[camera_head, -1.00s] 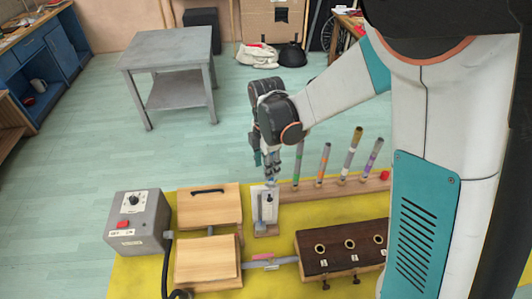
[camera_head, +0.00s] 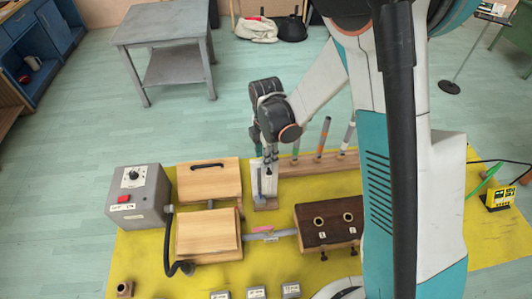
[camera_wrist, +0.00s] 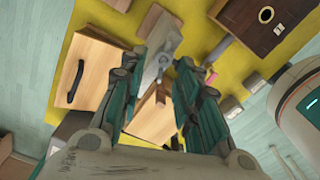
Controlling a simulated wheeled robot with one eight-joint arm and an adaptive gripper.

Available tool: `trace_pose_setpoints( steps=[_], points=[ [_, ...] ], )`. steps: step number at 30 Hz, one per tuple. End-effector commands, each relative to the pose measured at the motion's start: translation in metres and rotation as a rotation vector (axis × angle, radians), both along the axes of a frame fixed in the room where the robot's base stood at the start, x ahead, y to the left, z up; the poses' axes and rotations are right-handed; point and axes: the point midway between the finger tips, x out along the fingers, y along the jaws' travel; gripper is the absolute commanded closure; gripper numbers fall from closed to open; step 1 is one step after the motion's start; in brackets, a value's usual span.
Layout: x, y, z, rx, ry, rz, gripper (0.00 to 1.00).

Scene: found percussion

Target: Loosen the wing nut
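A pale upright plate on a small wooden base (camera_head: 262,188) stands on the yellow work surface, right of the wooden boxes. In the wrist view, a small grey fitting, apparently the wing nut (camera_wrist: 163,62), shows on the plate (camera_wrist: 161,40) between and beyond my fingertips. My gripper (camera_head: 270,160) is at the plate's upper part in the head view and hides some of it. In the wrist view my gripper (camera_wrist: 164,68) is open, with one teal finger on each side and a clear gap between. Whether a finger touches the fitting cannot be told.
Two wooden boxes (camera_head: 208,234) and a grey control box (camera_head: 138,196) with a red button stand left. A dark block with holes (camera_head: 328,224) is at right front. Upright rods (camera_head: 323,136) rise behind. Small labelled blocks (camera_head: 256,292) line the front; a yellow device (camera_head: 498,199) is far right.

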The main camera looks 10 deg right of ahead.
Motion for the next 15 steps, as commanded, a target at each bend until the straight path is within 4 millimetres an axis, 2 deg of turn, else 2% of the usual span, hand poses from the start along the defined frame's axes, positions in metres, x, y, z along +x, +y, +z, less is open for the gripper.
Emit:
trace_pose_setpoints(
  steps=[1, 3, 10, 15],
  points=[
    [0.0000, 0.0000, 0.0001, 0.000, 0.000, 0.000, 0.89],
    [0.0000, 0.0000, 0.0001, 0.000, 0.000, 0.000, 1.00],
    [-0.0005, -0.0003, -0.0005, 0.000, 0.000, 0.030, 1.00],
    [-0.0026, -0.0016, -0.0017, 0.000, -0.001, 0.207, 1.00]
  ],
)
